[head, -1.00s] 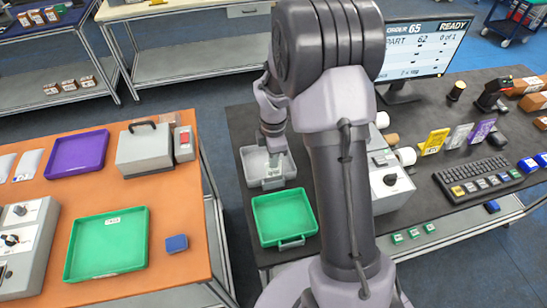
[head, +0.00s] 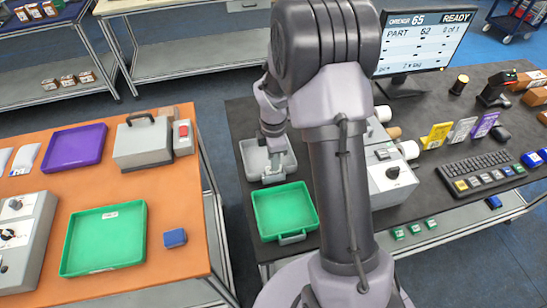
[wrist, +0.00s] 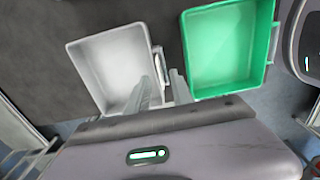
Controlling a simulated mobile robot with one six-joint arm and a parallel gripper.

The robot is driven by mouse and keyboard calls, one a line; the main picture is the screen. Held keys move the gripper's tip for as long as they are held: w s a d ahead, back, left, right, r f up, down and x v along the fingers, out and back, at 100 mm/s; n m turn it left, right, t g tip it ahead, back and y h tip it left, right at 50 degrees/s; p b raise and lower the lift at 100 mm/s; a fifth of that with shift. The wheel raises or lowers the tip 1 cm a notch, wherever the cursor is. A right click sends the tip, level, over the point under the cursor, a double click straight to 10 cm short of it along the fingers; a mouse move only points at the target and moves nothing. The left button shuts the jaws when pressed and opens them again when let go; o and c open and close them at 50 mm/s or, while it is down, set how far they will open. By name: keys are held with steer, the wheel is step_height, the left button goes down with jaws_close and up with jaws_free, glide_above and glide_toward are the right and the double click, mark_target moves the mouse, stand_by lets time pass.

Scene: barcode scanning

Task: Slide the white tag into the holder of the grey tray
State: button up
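The grey tray (head: 287,160) stands on the dark bench, left of my arm in the head view. In the wrist view the grey tray (wrist: 105,62) is at upper left, with its handle and holder side facing right. My gripper (wrist: 164,82) is at that side, close to the holder; I cannot tell whether it touches. In the head view my gripper (head: 272,172) is low over the tray's front edge. Its fingers stand a little apart.
A green tray (head: 284,212) stands right in front of the grey one. My arm hides part of the bench. A grey device (head: 395,185), keyboard (head: 485,172) and monitor (head: 425,42) are to the right. An orange table (head: 190,258) lies left across a gap.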

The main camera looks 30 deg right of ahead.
step_height(320, 180, up, 17)
steer(key=p, duration=0.4)
steer(key=shift+r+p, duration=0.2)
steer(key=shift+p, duration=0.2)
